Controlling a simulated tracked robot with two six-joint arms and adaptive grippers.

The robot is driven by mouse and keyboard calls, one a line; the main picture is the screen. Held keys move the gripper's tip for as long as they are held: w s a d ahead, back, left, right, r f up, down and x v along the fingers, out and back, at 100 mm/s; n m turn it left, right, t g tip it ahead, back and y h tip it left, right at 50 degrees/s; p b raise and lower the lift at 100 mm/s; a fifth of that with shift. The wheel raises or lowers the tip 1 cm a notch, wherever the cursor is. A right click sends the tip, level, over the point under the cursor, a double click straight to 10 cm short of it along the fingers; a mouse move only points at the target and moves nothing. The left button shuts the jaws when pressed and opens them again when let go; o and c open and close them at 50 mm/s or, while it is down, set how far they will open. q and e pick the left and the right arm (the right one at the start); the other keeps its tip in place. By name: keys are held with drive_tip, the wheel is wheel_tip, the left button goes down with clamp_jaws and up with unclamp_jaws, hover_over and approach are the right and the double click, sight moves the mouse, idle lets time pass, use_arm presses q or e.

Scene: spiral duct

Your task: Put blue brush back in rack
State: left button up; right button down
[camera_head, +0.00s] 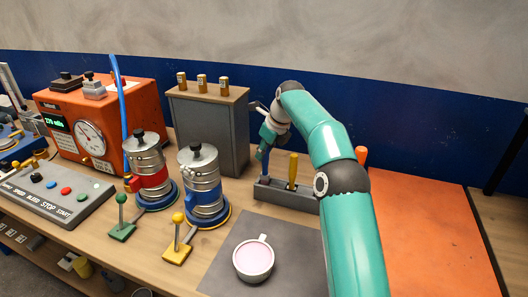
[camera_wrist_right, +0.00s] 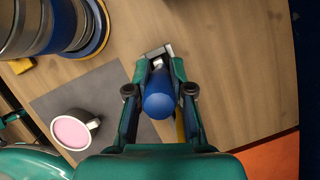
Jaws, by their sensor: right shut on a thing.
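My right gripper (camera_head: 267,136) is above the left end of the dark grey rack (camera_head: 300,202). In the right wrist view the rounded blue brush handle (camera_wrist_right: 159,98) sits between the two fingers (camera_wrist_right: 160,88). I cannot tell whether its lower end is inside the rack or just above it. A yellow-handled brush (camera_head: 293,168) stands upright in the rack.
A cup of pink liquid (camera_head: 254,260) stands on a grey mat (camera_head: 222,272) in front of the rack. Blue-banded (camera_head: 205,190) and red-banded metal canisters (camera_head: 149,172) stand left. A grey cabinet (camera_head: 211,130) is behind. An orange mat (camera_head: 425,230) lies right.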

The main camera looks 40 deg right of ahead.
sight(264, 173)
drive_tip(key=shift+f+b, duration=1)
drive_tip(key=shift+f, duration=0.55)
drive_tip(key=c, duration=0.9)
unclamp_jaws()
drive_tip(key=shift+c, duration=0.2)
drive_tip(key=v, duration=1.1)
drive_tip(key=shift+s+r, duration=0.15)
drive_tip(key=shift+r, duration=0.25)
